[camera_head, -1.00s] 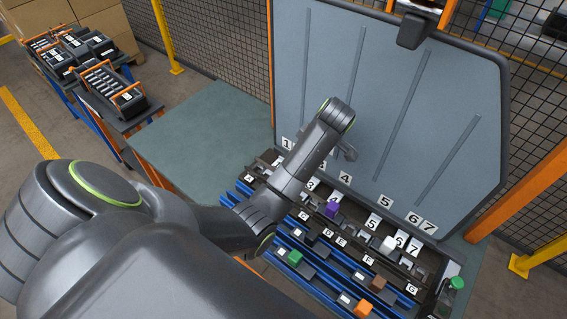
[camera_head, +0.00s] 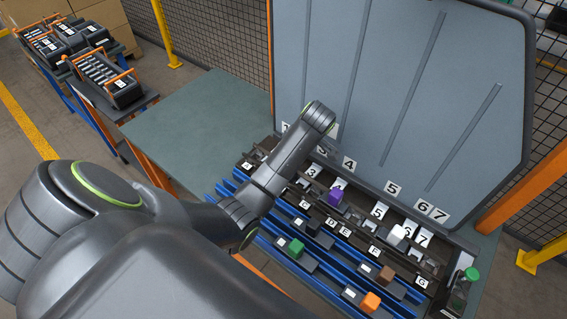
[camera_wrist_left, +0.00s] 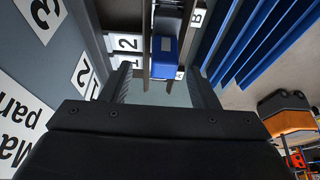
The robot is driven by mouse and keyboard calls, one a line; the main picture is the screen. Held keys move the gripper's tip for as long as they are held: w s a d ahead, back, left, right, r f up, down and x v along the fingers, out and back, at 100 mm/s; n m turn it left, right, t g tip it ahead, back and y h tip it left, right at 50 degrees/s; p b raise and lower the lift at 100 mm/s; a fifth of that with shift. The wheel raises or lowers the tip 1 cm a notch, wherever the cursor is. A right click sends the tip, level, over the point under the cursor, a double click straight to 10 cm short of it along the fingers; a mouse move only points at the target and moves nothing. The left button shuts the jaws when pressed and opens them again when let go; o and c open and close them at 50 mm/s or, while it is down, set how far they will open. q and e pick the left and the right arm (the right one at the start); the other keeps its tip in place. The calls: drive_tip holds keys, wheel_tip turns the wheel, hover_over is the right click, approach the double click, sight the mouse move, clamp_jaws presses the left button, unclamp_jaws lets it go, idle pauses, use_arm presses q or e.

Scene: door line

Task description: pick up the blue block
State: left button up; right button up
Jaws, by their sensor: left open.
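The blue block (camera_wrist_left: 163,57) shows in the left wrist view, in a dark slotted rail near the top middle, beside the "1" and "2" labels. My left gripper (camera_wrist_left: 164,88) is open, with one finger on each side of the picture. The block appears ahead of the gap between the fingers, with nothing held. In the head view my left arm reaches over the rack's far left part. It hides the blue block, and the fingertips cannot be made out there. My right gripper is in neither view.
The rack holds a purple block (camera_head: 333,197), white block (camera_head: 397,234), green block (camera_head: 295,249), brown block (camera_head: 386,273) and orange block (camera_head: 371,301). A grey panel (camera_head: 400,100) rises behind. The green tabletop (camera_head: 195,125) is clear.

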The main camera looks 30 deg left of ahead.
use_arm(q)
drive_tip(key=x, duration=0.3)
drive_tip(key=p+x, duration=0.1)
drive_tip(key=shift+s+a+f, duration=0.2)
drive_tip(key=shift+s+f, duration=0.05)
drive_tip(key=shift+f, duration=0.1)
drive_tip(key=c, duration=1.1)
drive_tip(key=shift+r, duration=0.1)
clamp_jaws()
drive_tip(key=shift+r, duration=0.1)
